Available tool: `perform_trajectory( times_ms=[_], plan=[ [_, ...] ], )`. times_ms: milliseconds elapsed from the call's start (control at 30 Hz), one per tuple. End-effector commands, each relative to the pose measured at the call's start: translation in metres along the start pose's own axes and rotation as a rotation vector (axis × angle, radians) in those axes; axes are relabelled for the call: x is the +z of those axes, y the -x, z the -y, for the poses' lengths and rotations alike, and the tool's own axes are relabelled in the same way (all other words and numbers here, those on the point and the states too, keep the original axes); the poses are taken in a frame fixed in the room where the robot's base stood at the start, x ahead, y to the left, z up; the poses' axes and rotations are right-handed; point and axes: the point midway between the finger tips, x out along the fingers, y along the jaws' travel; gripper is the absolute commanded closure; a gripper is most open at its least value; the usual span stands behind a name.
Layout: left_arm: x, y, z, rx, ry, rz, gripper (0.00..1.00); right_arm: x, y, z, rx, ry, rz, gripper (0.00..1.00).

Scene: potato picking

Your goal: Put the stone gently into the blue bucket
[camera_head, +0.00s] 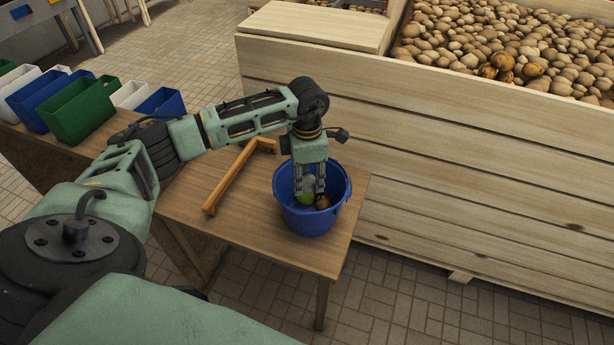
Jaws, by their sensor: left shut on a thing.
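The blue bucket (308,218) stands upright near the right end of the wooden table. My left gripper (309,191) points down through its open top, with its fingers inside the rim. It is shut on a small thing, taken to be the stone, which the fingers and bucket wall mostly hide. I cannot tell whether the held thing touches the bucket's bottom. My right gripper is not in view.
A wooden angled frame (238,178) lies on the table (252,226) left of the bucket. Green, blue and white bins (78,112) stand at the table's left end. A large wooden crate (470,150) full of potatoes (500,45) rises close behind and right of the bucket.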

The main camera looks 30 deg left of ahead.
Motion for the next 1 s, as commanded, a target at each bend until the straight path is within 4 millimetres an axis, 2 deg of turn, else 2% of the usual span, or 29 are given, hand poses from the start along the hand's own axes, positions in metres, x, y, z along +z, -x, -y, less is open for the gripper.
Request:
perform_trajectory(
  times_ms=[633,967,1000],
  plan=[
    [0.000,-0.035,0.000,0.000,0.000,0.001,0.97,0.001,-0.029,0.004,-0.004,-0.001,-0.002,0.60],
    [0.000,-0.037,0.000,0.000,0.000,0.001,0.97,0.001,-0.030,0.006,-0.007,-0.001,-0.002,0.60],
    [0.000,-0.037,0.000,0.000,0.000,0.001,0.68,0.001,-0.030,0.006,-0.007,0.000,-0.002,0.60]
  ],
)
